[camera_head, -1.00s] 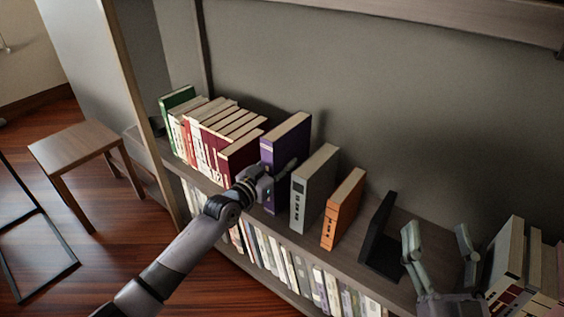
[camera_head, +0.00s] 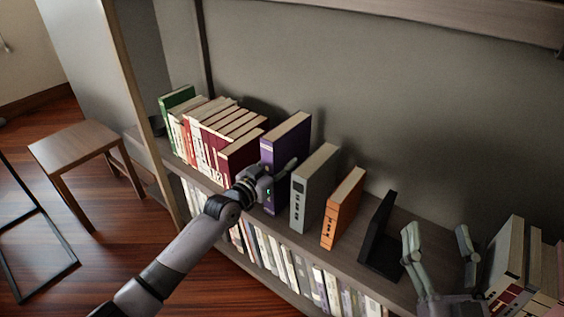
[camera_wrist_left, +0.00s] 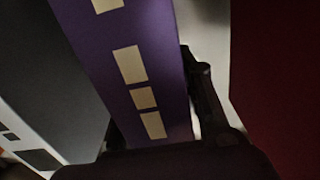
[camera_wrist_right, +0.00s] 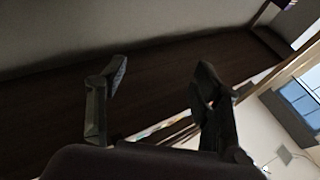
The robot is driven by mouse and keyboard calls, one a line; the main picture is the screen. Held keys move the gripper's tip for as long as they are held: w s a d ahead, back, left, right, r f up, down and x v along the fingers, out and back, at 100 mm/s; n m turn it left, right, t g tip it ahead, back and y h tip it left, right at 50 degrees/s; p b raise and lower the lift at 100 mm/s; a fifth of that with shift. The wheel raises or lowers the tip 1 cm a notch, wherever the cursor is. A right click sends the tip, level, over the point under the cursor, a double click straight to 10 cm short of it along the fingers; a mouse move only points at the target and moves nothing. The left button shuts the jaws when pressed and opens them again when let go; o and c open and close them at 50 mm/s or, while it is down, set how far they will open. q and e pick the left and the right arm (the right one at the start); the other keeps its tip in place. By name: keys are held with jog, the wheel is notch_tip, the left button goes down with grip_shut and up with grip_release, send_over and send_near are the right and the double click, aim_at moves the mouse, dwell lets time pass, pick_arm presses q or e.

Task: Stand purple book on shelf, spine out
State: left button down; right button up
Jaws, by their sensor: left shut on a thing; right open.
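The purple book (camera_head: 287,138) stands upright on the shelf (camera_head: 401,222), between the row of dark red books and a grey book, with its spine facing outward. In the left wrist view the purple book (camera_wrist_left: 136,70) fills the middle, its spine with pale label blocks toward the camera. My left gripper (camera_head: 268,183) is shut on the purple book, with one finger visible along its side; the other finger is mostly hidden. My right gripper (camera_head: 440,245) is open and empty in front of the shelf at the right. Its two spread fingers also show in the right wrist view (camera_wrist_right: 160,95).
A grey book (camera_head: 313,188) and an orange book (camera_head: 343,208) stand right of the purple book. A black bookend (camera_head: 380,240) follows. More books (camera_head: 512,265) stand at the far right. Dark red books (camera_head: 238,155) stand close on the left. A wooden stool (camera_head: 75,145) is on the floor.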

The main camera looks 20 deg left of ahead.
pick_arm(q)
jog(key=shift+r, duration=0.3)
pick_arm(e)
jog(key=shift+r, duration=0.35)
pick_arm(q)
jog(key=c, duration=1.4)
grip_release()
jog(key=o, duration=0.3)
jog(key=shift+f, duration=0.2)
jog(key=shift+o, duration=0.2)
pick_arm(e)
jog(key=shift+s, duration=0.1)
pick_arm(q)
jog(key=shift+s+f, duration=0.1)
jog(key=shift+f, duration=0.3)
jog(key=v, duration=1.2)
jog(key=shift+r, duration=0.45)
jog(key=shift+f, duration=0.1)
pick_arm(e)
jog(key=shift+s, duration=0.1)
